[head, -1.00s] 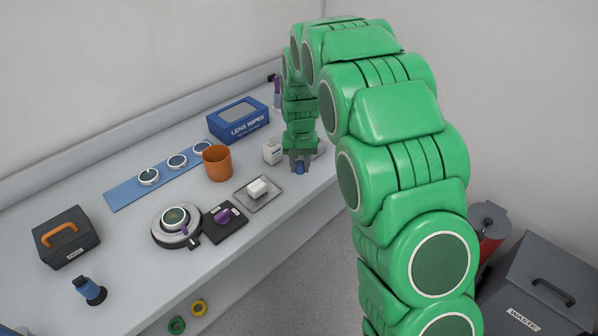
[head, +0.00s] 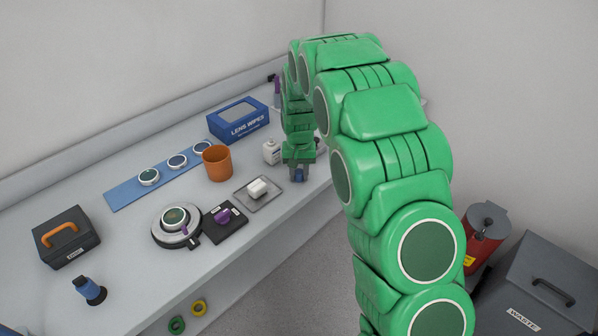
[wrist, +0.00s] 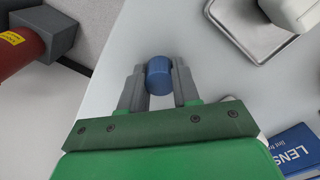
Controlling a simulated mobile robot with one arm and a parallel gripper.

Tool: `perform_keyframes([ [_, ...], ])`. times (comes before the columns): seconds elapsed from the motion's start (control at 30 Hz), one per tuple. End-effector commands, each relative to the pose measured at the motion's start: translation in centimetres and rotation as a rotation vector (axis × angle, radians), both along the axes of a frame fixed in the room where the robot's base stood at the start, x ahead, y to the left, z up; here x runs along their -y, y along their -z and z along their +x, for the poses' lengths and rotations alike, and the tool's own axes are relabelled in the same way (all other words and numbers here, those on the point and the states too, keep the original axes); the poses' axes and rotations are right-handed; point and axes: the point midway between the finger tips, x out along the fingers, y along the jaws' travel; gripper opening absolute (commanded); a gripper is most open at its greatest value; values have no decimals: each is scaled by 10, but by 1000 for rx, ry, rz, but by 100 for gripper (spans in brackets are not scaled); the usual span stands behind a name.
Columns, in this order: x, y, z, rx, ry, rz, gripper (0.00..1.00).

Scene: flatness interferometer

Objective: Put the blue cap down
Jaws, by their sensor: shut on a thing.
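The blue cap (wrist: 158,76) is held between the two grey fingers of my gripper (wrist: 159,82) in the wrist view. In the head view my gripper (head: 298,174) points down at the right part of the bench, with the blue cap (head: 299,176) low between its fingers. It is right of the metal tray and in front of the white bottle. I cannot tell whether the cap touches the bench top.
A metal tray (head: 270,203) with a white block (head: 257,188) lies just left of my gripper. A white bottle (head: 271,151) and a LENS WIPES box (head: 238,120) stand behind. An orange cup (head: 217,163) is further left. The bench's front edge is close.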

Motion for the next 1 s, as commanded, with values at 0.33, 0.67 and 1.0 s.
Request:
perform_keyframes([
  [0.33, 0, 0, 0, 0, 0, 0, 57],
  [0.67, 0, -9, 0, 2, 0, 0, 57],
  [1.0, 0, -58, 1, 4, 0, 1, 57],
])
